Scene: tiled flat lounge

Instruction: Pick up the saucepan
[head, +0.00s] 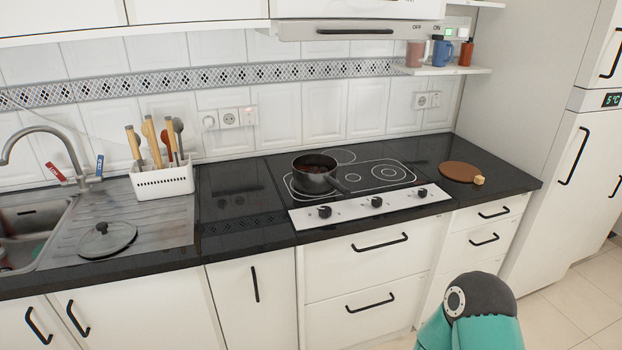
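A dark saucepan (315,183) stands upright on the left part of the black cooktop (386,171). Its short dark handle points toward the front right. Something brownish shows inside it. No gripper is near the saucepan. A teal and dark grey part of my arm shows at the bottom right, in front of the drawers. Neither of my grippers is in view.
A glass lid (107,240) lies on the drainboard by the sink (30,232). A white utensil basket (163,181) stands behind it. A round brown board (459,172) lies right of the cooktop. The black counter (236,201) left of the cooktop is clear.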

